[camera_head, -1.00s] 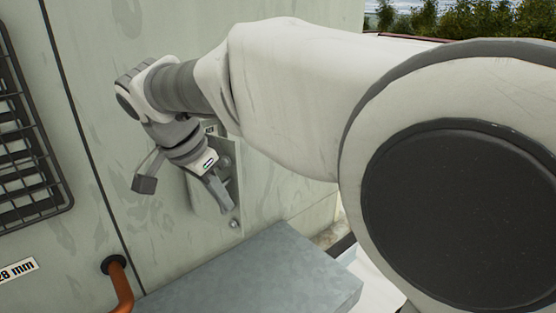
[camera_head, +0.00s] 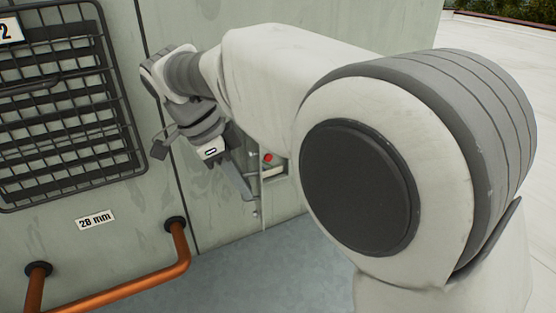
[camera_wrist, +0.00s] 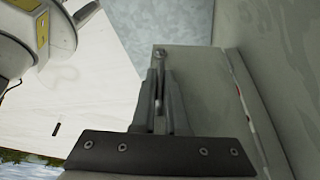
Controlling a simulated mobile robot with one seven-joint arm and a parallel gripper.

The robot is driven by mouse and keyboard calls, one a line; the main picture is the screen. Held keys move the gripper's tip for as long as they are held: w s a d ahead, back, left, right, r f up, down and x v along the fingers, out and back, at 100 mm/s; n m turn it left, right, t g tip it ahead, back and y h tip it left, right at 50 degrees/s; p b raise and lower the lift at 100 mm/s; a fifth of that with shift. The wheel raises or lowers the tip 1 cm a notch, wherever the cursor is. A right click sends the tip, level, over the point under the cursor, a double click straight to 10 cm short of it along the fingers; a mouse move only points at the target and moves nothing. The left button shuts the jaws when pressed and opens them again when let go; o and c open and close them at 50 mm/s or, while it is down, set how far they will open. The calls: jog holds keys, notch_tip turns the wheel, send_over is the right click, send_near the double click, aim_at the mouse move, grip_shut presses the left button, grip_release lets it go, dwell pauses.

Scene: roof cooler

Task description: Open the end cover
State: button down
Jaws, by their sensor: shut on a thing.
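The end cover (camera_wrist: 205,90) is a pale grey-green plate standing out from the wall beside an uncovered recess (camera_head: 273,170). In the wrist view it fills the middle, behind my fingers. In the head view it is nearly edge-on and mostly hidden by my gripper. A red round part (camera_head: 267,157) shows inside the recess. My gripper (camera_head: 247,194) points down in front of the cover. In the wrist view its fingers (camera_wrist: 159,80) are closed together on a slim metal part of the cover, probably its handle. The exact contact is hard to make out.
A black wire grille (camera_head: 65,110) is on the wall at left, with a "28 mm" label (camera_head: 95,219) below. Copper pipes (camera_head: 180,255) leave the wall at lower left. A grey metal surface (camera_head: 270,270) lies below the gripper. White roof is open at right.

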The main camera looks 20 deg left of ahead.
dwell(0.4)
jog(key=c, duration=0.9)
grip_release()
jog(key=shift+c, duration=0.2)
jog(key=shift+r, duration=0.1)
jog(key=p+v, duration=0.4)
jog(key=v, duration=1.3)
jog(key=shift+r, duration=0.15)
